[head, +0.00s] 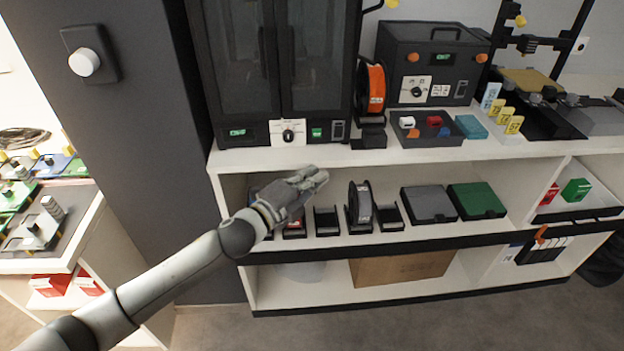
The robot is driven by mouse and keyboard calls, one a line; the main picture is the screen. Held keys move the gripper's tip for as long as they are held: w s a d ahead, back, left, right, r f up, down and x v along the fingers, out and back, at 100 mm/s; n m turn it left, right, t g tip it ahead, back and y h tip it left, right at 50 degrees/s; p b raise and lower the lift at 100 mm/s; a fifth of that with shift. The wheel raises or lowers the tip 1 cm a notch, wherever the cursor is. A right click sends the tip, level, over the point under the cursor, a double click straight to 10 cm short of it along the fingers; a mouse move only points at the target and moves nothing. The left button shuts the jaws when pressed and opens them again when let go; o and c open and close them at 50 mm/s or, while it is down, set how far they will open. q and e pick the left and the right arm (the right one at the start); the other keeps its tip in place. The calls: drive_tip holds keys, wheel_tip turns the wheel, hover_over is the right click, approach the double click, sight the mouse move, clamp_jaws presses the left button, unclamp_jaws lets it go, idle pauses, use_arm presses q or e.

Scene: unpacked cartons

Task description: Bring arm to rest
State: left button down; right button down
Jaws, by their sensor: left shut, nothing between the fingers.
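My left arm (165,283) reaches in from the lower left corner toward the white shelf unit. Its gripper (319,176) is shut and empty, in front of the open upper shelf, just below the counter edge in the picture. It hides part of that shelf's left end, where dark holders partly show. I cannot tell how far the fingertips are from the shelf. My right gripper is not in the head view.
The shelf unit's counter (420,158) carries a dark cabinet (280,60), an orange spool (376,88), a control box (430,65) and a parts tray (428,130). Below are a grey spool (361,204), a grey box (429,204) and a green box (477,200). A dark pillar (150,140) stands left.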

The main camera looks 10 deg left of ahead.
use_arm(q)
drive_tip(key=shift+s+a, duration=0.1)
drive_tip(key=shift+s, duration=0.15)
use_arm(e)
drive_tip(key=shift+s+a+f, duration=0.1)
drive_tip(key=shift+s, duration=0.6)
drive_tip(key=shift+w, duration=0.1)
